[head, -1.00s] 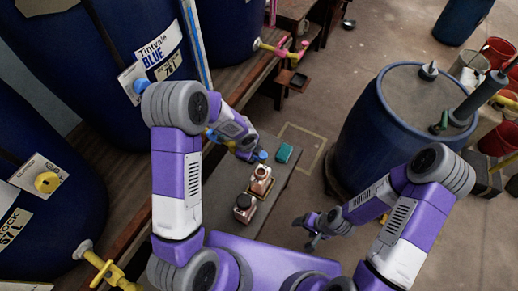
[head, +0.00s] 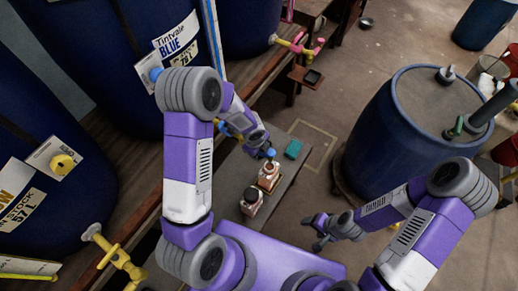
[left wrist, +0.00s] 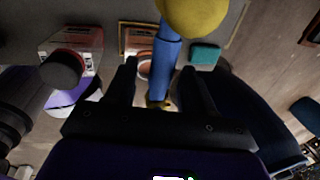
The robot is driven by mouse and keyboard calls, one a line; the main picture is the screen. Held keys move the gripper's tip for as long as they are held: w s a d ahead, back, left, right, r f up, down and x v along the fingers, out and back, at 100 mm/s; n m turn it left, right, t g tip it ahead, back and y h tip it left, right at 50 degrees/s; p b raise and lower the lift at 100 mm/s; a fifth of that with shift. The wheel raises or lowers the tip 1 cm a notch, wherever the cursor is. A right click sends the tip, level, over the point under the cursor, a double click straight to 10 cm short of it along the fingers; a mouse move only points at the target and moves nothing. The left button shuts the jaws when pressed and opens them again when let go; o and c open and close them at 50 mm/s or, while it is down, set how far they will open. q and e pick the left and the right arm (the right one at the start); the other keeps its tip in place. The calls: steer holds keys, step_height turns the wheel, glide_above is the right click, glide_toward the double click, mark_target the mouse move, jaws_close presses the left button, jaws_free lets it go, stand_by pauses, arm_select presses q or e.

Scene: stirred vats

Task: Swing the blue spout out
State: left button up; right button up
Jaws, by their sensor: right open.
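The blue spout (left wrist: 166,58) hangs from a rounded yellow part (left wrist: 194,14) in the left wrist view. My left gripper (left wrist: 160,70) is open, its two dark fingers on either side of the spout, with a gap at the left finger. I cannot tell whether the right finger touches it. In the head view the spout's blue end (head: 270,153) shows over the grey bench, and my left arm hides most of the rest. The blue vat (head: 120,60) stands behind. My right gripper (head: 318,230) is open and empty, right of the bench.
Two small jars, one (head: 268,177) near the spout's end and one (head: 251,203) nearer me, stand on the grey bench (head: 225,188) with a teal block (head: 293,149). A pink-handled tap (head: 300,43) juts out farther back. A blue drum (head: 415,135) stands at right.

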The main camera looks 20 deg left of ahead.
arm_select(q)
step_height(320, 180, up, 7)
steer(key=s+p, duration=0.1)
steer(key=p, duration=0.2)
steer(key=shift+s+a+r, duration=0.15)
steer(key=shift+s+r, duration=0.05)
arm_select(e)
step_height(320, 180, up, 3)
arm_select(q)
steer(key=shift+s, duration=0.1)
arm_select(e)
steer(key=shift+s, duration=0.1)
